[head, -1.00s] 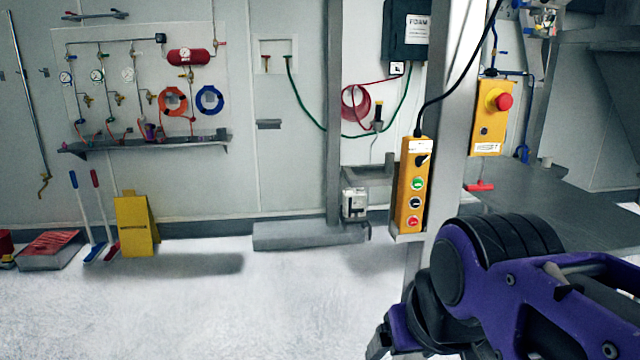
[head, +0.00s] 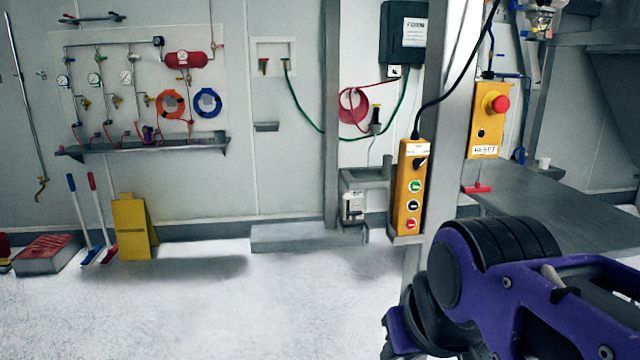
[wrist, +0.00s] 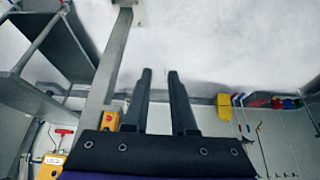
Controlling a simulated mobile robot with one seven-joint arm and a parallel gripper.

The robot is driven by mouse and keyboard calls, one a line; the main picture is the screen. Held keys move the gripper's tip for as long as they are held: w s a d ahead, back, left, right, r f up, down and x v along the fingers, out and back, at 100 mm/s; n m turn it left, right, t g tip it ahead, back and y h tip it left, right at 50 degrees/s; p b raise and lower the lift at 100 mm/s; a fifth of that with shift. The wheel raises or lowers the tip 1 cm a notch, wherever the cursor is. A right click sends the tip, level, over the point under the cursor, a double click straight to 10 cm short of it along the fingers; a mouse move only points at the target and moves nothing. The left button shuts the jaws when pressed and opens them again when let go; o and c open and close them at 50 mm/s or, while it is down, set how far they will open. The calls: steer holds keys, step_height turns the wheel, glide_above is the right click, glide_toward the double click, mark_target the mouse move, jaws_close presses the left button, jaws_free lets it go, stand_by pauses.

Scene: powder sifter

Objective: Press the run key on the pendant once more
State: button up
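The yellow pendant (head: 409,195) hangs upright on the grey post in the head view. It has a black rotary switch at the top, then a green key (head: 416,186), a black key (head: 413,205) and a red key (head: 411,224). The key markings are too small to read. My gripper (wrist: 160,72) shows two dark fingers in the wrist view, apart and with nothing between them. A yellow box that looks like the pendant (wrist: 110,120) is partly hidden behind the gripper body there. In the head view my arm is below and right of the pendant, not touching it.
A grey post (head: 447,140) stands behind the pendant, with a black cable running up. A yellow box with a red emergency button (head: 500,103) is mounted to the right, above a grey table (head: 560,215).

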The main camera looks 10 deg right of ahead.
jaws_close()
stand_by(1.2)
